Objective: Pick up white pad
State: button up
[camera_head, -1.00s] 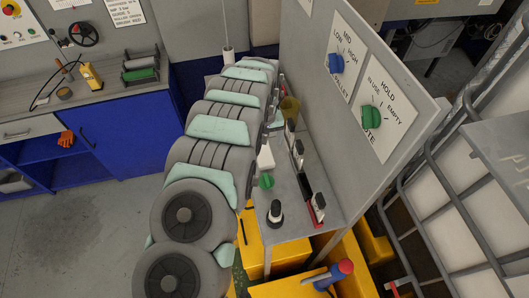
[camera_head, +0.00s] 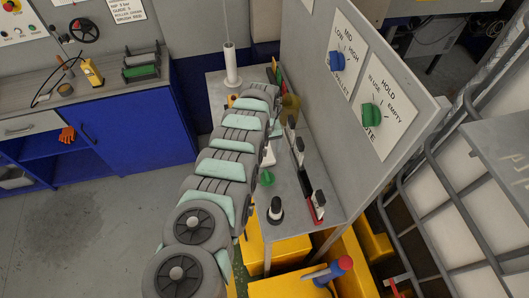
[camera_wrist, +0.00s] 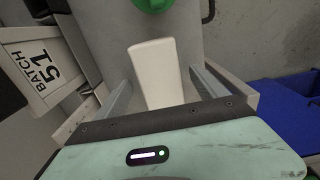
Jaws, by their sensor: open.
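The white pad (camera_head: 269,154) lies on the grey table beside the upright panel, partly hidden by my arm in the head view. In the wrist view the white pad (camera_wrist: 153,68) stretches away from my gripper (camera_wrist: 161,80). My gripper is open, with one finger on each side of the pad in the picture. I see no contact, and I cannot tell how far the fingers are above the table. The pad's near end is hidden behind the gripper body. My fingertips are hidden in the head view.
A green knob (camera_head: 267,178) sits just past the pad. Black-and-white switches (camera_head: 276,211) and a red-based one (camera_head: 317,205) stand nearby. The panel (camera_head: 410,88) rises along the table's right side. A white cylinder (camera_head: 231,64) stands at the back.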

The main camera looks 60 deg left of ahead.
aim_at(265, 150)
jog(key=shift+f, duration=0.15)
jog(key=c, duration=1.6)
jog(key=shift+r+p, duration=2.25)
jog(key=shift+r, duration=7.8)
jog(key=shift+a, duration=0.1)
